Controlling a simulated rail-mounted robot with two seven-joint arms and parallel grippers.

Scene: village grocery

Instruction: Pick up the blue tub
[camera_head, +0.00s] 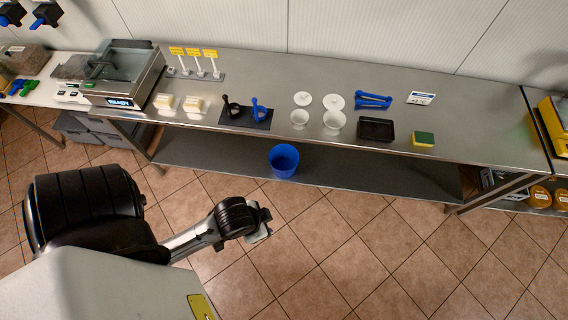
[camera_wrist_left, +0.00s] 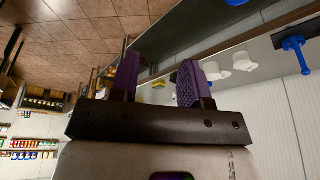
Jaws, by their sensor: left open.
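The blue tub (camera_head: 284,161) stands upright and open-topped on the lower shelf of the steel counter, near the shelf's front edge. My left gripper (camera_head: 262,226) is in front of the counter, below and slightly left of the tub in the head view, apart from it. In the left wrist view its two purple-padded fingers (camera_wrist_left: 158,82) are spread, with nothing between them. A blue patch is cut off at that view's top edge; I cannot tell surely whether it is the tub. My right gripper is not in view.
The steel counter (camera_head: 318,84) overhangs the lower shelf (camera_head: 375,171). On top are white cups (camera_head: 334,120), a black tray (camera_head: 376,129), a sponge (camera_head: 423,138), blue tongs (camera_head: 373,99) and a scale (camera_head: 121,76). The shelf around the tub and the tiled floor in front are clear.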

